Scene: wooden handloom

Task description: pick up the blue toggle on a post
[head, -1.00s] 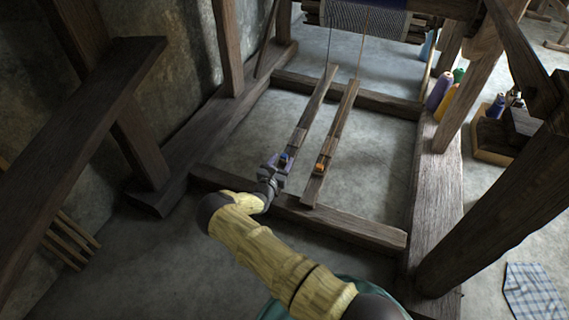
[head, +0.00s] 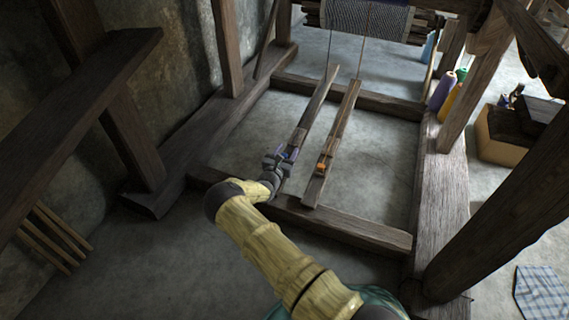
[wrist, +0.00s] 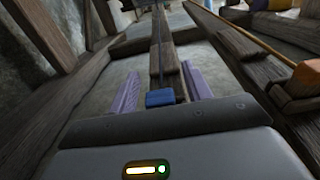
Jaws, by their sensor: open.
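The blue toggle (wrist: 160,98) is a small blue block low in the middle of the wrist view. It sits over the left wooden treadle (wrist: 166,66). A thin dark upright line rises behind it. My gripper (wrist: 160,88) is open, with one purple finger left of the toggle and one right of it. Gaps show on both sides, and I cannot tell how deep the toggle is between the fingers. In the head view my gripper (head: 285,153) is over the near part of the left treadle (head: 310,114) and mostly hides the toggle.
An orange toggle (head: 320,168) is on the right treadle (head: 335,132), just right of my gripper; it also shows in the wrist view (wrist: 305,79). A frame beam (head: 345,226) crosses below the treadles. Thread cones (head: 445,92) stand on the right beam.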

